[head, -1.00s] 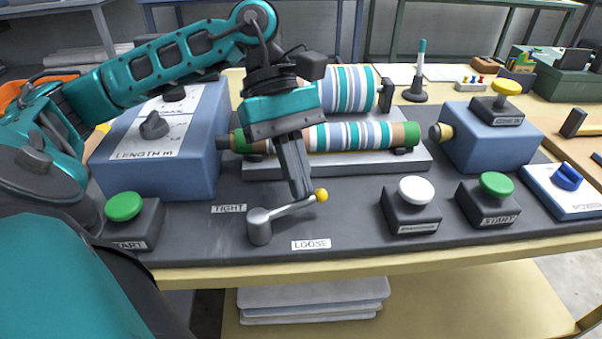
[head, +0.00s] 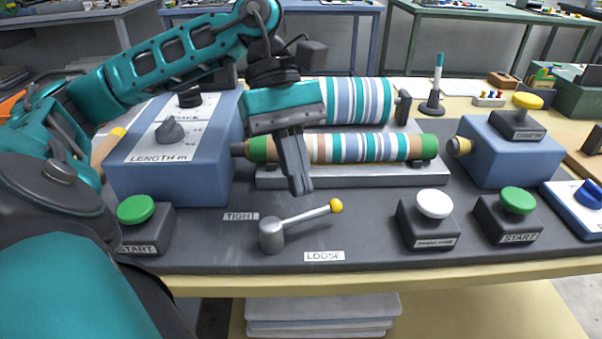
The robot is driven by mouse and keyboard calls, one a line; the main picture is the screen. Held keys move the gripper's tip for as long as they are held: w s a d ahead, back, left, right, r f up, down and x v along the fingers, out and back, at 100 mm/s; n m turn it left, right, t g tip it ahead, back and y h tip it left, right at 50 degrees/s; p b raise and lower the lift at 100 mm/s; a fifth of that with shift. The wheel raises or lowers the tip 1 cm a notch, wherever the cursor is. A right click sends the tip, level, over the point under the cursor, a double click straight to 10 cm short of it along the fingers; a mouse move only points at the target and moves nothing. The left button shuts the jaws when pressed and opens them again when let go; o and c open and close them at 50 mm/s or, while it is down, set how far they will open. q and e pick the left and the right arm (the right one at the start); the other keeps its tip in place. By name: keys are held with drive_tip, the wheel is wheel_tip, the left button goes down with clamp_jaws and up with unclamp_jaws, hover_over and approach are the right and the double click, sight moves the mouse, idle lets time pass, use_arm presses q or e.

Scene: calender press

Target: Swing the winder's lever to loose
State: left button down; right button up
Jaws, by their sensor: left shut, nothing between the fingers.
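The winder's lever (head: 303,217) is a grey arm on a round pivot, with a yellow ball at its end. It points right and slightly toward the back, above the LOOSE label (head: 324,256) in the picture. The TIGHT label (head: 241,216) lies to the left, behind the pivot. My left gripper (head: 302,191) is shut and empty, its fingers pointing down just behind the lever arm, seemingly apart from it. My right gripper is not in view.
A striped roll (head: 345,148) lies on a grey base behind the gripper. A blue LENGTH box (head: 177,180) stands left. A white button (head: 434,204) and a green START button (head: 518,200) stand right of the lever. The mat around the lever is clear.

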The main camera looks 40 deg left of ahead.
use_arm(q)
drive_tip(key=p+v, duration=0.2)
drive_tip(key=v, duration=0.9)
drive_tip(key=shift+p, duration=0.35)
